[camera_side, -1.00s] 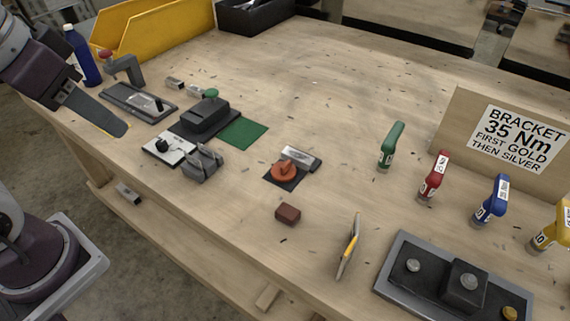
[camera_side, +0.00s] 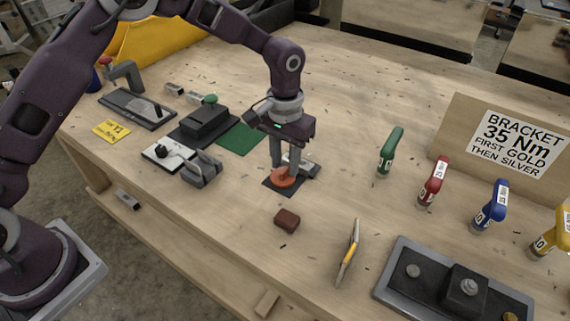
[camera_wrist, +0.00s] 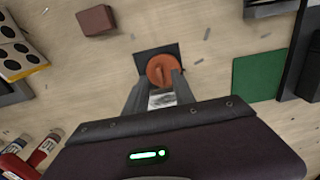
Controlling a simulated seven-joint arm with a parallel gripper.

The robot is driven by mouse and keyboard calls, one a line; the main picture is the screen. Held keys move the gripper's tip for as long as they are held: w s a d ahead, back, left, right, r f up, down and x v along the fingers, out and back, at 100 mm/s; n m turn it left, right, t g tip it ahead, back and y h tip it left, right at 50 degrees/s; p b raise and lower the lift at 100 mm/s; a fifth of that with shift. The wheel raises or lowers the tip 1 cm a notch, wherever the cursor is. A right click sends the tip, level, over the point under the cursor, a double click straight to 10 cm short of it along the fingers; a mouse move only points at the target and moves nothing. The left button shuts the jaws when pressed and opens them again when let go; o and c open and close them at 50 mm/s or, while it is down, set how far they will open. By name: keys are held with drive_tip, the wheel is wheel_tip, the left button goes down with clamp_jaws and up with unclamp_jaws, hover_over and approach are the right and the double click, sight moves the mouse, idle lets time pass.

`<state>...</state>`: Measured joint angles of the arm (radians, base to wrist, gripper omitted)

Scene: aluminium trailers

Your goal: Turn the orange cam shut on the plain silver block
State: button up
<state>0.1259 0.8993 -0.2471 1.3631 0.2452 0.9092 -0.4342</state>
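The orange cam (camera_side: 284,179) is a round disc with a raised ridge on a dark square plate (camera_side: 270,187). It also shows in the wrist view (camera_wrist: 162,69). The plain silver block (camera_side: 312,169) lies just behind it, partly hidden by my fingers. In the wrist view the block (camera_wrist: 162,99) shows between the fingers. My gripper (camera_side: 285,170) points down over the cam, with its fingertips at the disc. In the wrist view my gripper (camera_wrist: 162,80) has its fingers apart, one on each side of the cam. Whether they touch it is unclear.
A brown-red block (camera_side: 287,218) lies in front of the cam. A green mat (camera_side: 241,137) and a grey clamp-like part (camera_side: 203,167) are to the left. A green-handled tool (camera_side: 390,152) stands to the right. A dark tray (camera_side: 400,292) is at front right. Bench between is mostly clear.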

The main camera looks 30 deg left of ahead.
drive_tip(key=shift+f, duration=0.75)
clamp_jaws()
